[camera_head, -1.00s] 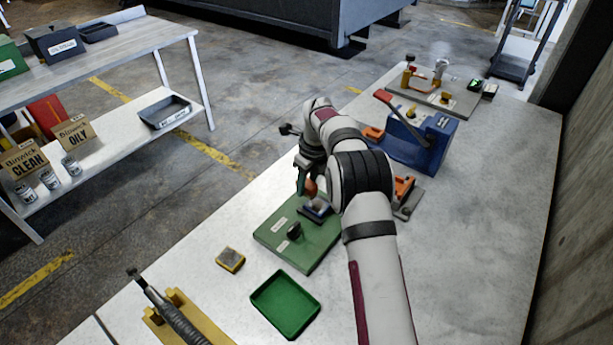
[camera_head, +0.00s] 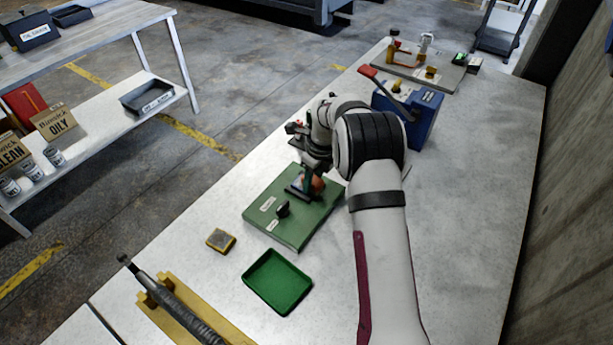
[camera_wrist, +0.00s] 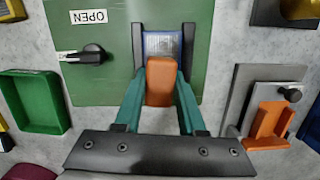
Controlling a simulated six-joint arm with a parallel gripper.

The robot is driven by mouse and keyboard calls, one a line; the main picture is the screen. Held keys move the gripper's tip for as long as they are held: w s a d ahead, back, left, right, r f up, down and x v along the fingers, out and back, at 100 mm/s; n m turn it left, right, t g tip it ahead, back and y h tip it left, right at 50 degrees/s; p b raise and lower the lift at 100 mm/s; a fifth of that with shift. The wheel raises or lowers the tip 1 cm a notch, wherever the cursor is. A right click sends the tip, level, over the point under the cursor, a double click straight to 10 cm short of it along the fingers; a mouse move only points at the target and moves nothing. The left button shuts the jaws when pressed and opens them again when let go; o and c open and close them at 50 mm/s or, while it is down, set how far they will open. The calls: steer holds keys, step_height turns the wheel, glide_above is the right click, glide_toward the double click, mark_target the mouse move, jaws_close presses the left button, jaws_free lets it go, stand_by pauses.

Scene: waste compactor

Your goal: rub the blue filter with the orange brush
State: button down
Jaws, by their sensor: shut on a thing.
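My gripper (camera_wrist: 160,100) is shut on the orange brush (camera_wrist: 160,80), its teal fingers on either side of it; the same gripper shows in the head view (camera_head: 309,188). The brush is over the near part of the blue filter (camera_wrist: 162,43) in the wrist view. The filter sits between two dark rails on the green board (camera_wrist: 118,88), which also shows in the head view (camera_head: 268,205). The brush hides part of the filter, and I cannot tell whether its bristles touch it.
A black knob (camera_wrist: 92,54) stands on the board beside an OPEN label. A green tray (camera_head: 277,282) and a yellow sponge-like block (camera_head: 220,240) lie nearby. An orange holder on a grey base (camera_wrist: 268,122) is empty. A blue machine with a red lever (camera_head: 410,110) stands farther back.

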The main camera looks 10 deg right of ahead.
mark_target(297, 178)
steer(key=shift+w+a, duration=1.95)
steer(key=shift+a, duration=0.05)
steer(key=shift+w+d, duration=0.2)
steer(key=shift+w, duration=0.05)
steer(key=shift+s+d, duration=0.35)
steer(key=shift+d, duration=0.2)
steer(key=shift+s+d, duration=1.6)
steer(key=shift+s, duration=0.05)
steer(key=shift+w+a, duration=2)
steer(key=shift+a, duration=0.05)
steer(key=shift+w+r, duration=0.1)
step_height(297, 178, up, 8)
steer(key=shift+a, duration=0.1)
